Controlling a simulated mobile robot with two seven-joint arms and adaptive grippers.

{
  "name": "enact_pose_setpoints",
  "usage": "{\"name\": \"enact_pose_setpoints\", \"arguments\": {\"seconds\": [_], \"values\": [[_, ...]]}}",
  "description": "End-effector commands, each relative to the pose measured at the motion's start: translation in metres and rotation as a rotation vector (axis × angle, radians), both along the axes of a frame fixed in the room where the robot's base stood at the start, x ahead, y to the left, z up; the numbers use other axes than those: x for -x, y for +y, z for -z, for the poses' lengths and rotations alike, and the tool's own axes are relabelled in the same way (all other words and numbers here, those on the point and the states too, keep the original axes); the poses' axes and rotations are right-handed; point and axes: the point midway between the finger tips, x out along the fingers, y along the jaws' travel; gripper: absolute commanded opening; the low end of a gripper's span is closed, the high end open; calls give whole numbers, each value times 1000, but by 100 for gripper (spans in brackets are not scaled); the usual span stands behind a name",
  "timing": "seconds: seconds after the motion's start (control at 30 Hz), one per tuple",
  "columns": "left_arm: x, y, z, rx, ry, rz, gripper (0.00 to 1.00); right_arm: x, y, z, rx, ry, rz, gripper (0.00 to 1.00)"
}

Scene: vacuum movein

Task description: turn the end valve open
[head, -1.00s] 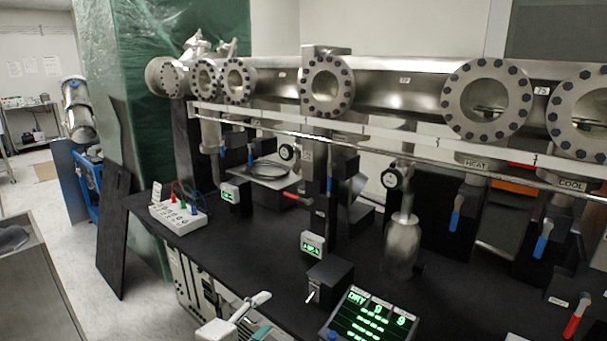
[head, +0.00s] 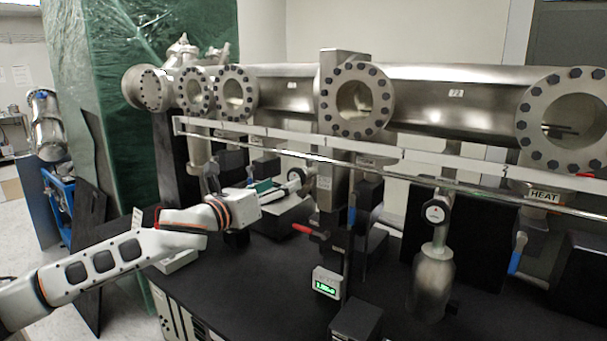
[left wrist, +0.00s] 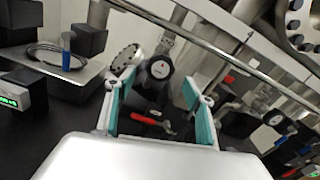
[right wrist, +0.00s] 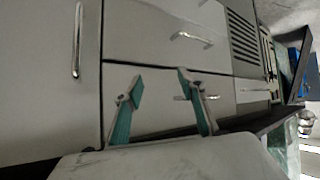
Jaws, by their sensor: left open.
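No label marks which valve is the end valve. A red-handled lever (head: 303,230) sits low on the pipe stand in the head view; a red lever also shows between my fingers in the left wrist view (left wrist: 150,120). My right gripper (right wrist: 160,82) is open and empty in the right wrist view, facing cabinet fronts.
A long metal rail (head: 400,172) runs in front of the flanged pipe (head: 440,100). Blue levers (head: 515,255), a gauge (head: 435,213) and a small green display (head: 326,283) stand nearby on the black bench. Grey drawers (right wrist: 150,30) face the right wrist.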

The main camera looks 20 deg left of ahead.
Motion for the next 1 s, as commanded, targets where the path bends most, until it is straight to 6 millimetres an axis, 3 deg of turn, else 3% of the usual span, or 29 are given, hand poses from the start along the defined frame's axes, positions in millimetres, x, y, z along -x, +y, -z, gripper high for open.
{"name": "enact_pose_setpoints", "arguments": {"seconds": [0.17, 0.6, 1.0], "values": [[-11, -2, -4, -14, -8, -3, 54, 1, 0, -1, 1, 2, 0, 40], [-66, -22, -4, -10, -6, -3, 54, 7, -10, 5, 17, 29, 12, 40], [-74, -25, -3, -13, -6, -2, 54, 6, -11, 4, 13, 30, 24, 40]]}}
